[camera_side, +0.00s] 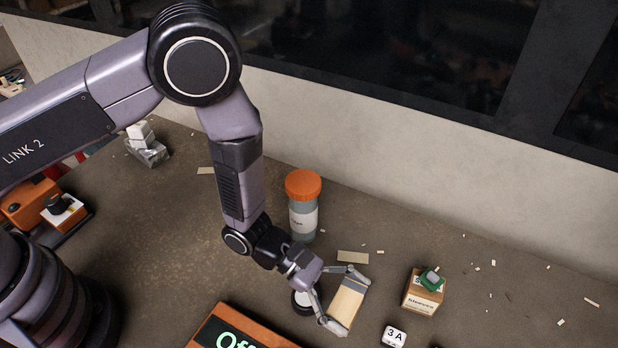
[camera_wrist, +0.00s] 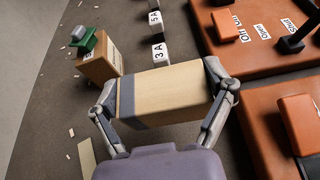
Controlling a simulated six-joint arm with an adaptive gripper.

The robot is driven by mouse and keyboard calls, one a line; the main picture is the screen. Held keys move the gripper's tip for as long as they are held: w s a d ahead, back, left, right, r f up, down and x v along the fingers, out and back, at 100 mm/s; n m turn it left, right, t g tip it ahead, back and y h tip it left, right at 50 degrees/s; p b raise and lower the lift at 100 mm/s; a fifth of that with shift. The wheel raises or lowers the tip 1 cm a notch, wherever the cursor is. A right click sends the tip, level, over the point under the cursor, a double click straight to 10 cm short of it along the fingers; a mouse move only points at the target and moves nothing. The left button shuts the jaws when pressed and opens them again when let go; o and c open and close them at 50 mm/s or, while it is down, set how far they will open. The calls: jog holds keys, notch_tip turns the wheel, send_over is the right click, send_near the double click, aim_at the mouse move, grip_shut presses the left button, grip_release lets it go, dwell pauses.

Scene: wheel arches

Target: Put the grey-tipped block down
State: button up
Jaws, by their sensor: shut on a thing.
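The grey-tipped block (camera_side: 345,304) is a long pale wooden block with a grey band near one end. My gripper (camera_side: 349,297) is shut on it, with one finger at each end. In the wrist view the block (camera_wrist: 172,92) lies crosswise between the fingertips of my gripper (camera_wrist: 165,95). Its grey band (camera_wrist: 126,97) is near the left finger. I cannot tell whether its underside touches the table or hangs above it.
A brown box (camera_side: 422,296) with a green piece (camera_side: 431,278) on top stands right of the block. A white 3A marker (camera_side: 394,337) is near the front. An orange-lidded jar (camera_side: 303,205) stands behind my wrist. Orange panels (camera_wrist: 255,60) lie at right in the wrist view.

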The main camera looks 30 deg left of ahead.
aim_at(353, 316)
jog(key=shift+w+d+f, duration=0.1)
jog(key=shift+d+f, duration=0.1)
jog(key=shift+f, duration=0.05)
jog(key=shift+w+d+f, duration=0.1)
jog(key=shift+f, duration=0.8)
jog(key=shift+w+d+f, duration=0.1)
jog(key=shift+f, duration=0.8)
jog(key=shift+f, duration=0.6)
jog(key=o, duration=1)
jog(key=shift+r, duration=0.15)
